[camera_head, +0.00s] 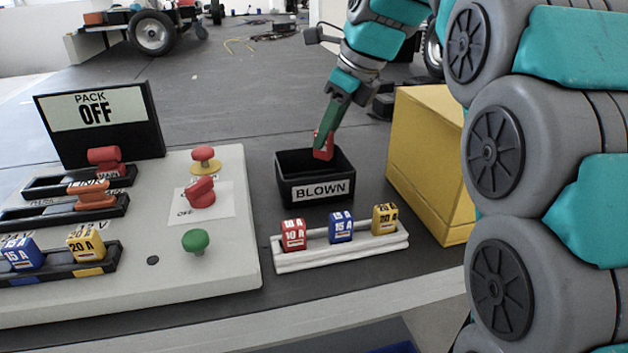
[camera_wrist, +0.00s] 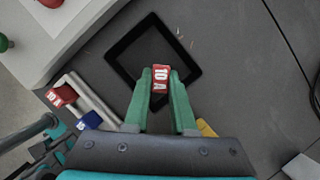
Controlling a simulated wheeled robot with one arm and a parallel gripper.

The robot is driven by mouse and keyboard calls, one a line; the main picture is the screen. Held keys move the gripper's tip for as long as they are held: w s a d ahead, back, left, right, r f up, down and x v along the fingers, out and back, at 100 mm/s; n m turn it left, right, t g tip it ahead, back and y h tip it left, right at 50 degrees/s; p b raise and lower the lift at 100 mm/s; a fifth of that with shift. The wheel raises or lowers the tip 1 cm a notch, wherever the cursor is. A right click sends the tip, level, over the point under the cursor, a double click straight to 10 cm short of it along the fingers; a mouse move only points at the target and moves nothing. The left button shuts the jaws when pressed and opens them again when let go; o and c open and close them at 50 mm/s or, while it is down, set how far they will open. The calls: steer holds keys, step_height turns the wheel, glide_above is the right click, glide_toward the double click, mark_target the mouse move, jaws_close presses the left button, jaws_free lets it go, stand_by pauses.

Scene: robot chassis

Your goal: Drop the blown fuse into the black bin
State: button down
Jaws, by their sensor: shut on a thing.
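My gripper (camera_head: 328,128) is shut on a red fuse (camera_head: 323,146) over the right part of the black bin (camera_head: 322,189). The bin is labelled "BLOWN" and its visible inside looks empty. In the wrist view the red fuse (camera_wrist: 160,78), marked "10 A", sits between the green fingertips of my gripper (camera_wrist: 162,88), with the square opening of the bin (camera_wrist: 128,52) around and behind it. In the head view the fuse's lower end is near rim height; I cannot tell its exact depth.
A white rack (camera_head: 340,252) in front of the bin holds a red fuse (camera_head: 293,235), a blue fuse (camera_head: 341,227) and a yellow fuse (camera_head: 384,219). A yellow box (camera_head: 428,160) stands right of the bin. The panel (camera_head: 228,262) with switches and the "PACK OFF" sign (camera_head: 98,118) is left.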

steer(key=shift+f+b, duration=1.2)
steer(key=shift+r, duration=0.1)
steer(key=c, duration=0.7)
jaws_free()
steer(key=shift+o, duration=0.2)
steer(key=shift+v, duration=0.8)
steer(key=p+v, duration=0.2)
steer(key=v, duration=0.4)
steer(key=shift+r, duration=0.15)
